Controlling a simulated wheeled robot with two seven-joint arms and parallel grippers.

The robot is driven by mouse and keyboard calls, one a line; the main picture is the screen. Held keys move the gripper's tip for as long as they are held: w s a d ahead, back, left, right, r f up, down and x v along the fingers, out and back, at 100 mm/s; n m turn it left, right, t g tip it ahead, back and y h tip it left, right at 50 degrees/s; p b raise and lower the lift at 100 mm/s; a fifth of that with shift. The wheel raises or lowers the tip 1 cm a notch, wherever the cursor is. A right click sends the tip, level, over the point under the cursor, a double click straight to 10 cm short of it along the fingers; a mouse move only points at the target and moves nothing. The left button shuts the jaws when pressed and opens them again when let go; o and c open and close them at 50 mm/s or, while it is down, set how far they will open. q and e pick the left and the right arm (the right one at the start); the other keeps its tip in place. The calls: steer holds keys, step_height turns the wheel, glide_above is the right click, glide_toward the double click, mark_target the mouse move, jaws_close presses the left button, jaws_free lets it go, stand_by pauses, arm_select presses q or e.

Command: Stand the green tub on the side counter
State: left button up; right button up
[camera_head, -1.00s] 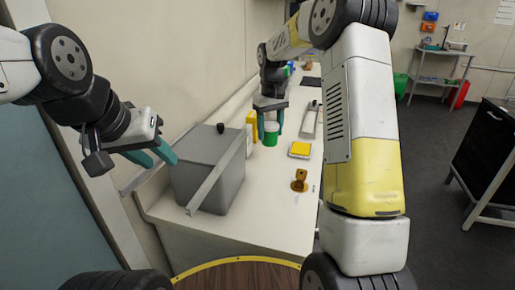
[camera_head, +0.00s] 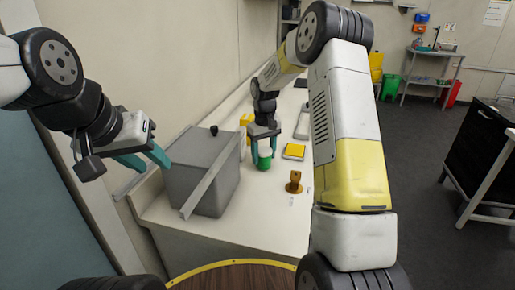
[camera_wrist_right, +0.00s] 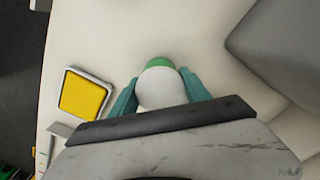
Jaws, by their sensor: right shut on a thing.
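The green tub (camera_head: 264,163) is between the fingers of my right gripper (camera_head: 264,158), over the long white counter (camera_head: 262,208). In the right wrist view, the tub's green rim (camera_wrist_right: 159,62) and pale round top show between the two teal fingers of the right gripper (camera_wrist_right: 160,88), which is shut on it. Whether the tub's base touches the counter cannot be told. My left gripper (camera_head: 155,165) is empty, fingers apart, left of the grey box.
A grey box (camera_head: 202,170) with a black knob stands left of the tub. A yellow-topped square device (camera_head: 294,152) and a small brown object (camera_head: 294,183) are to its right. A yellow item (camera_head: 246,120) stands behind. A dark-fronted cabinet (camera_head: 480,150) stands far right across open floor.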

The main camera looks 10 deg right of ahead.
mark_target(264, 150)
steer(key=o, duration=1.5)
steer(key=shift+c, duration=0.2)
step_height(264, 150, up, 12)
steer(key=s+r+t, duration=0.2)
steer(key=s+r, duration=0.5)
steer(key=r, duration=0.1)
steer(key=s+d+r+m+t+y, duration=0.1)
steer(key=s+m+t+y, duration=0.1)
steer(key=s, duration=2.3)
steer(key=shift+r+m+t, duration=0.3)
steer(key=shift+m+t, duration=0.6)
steer(key=shift+t, duration=0.2)
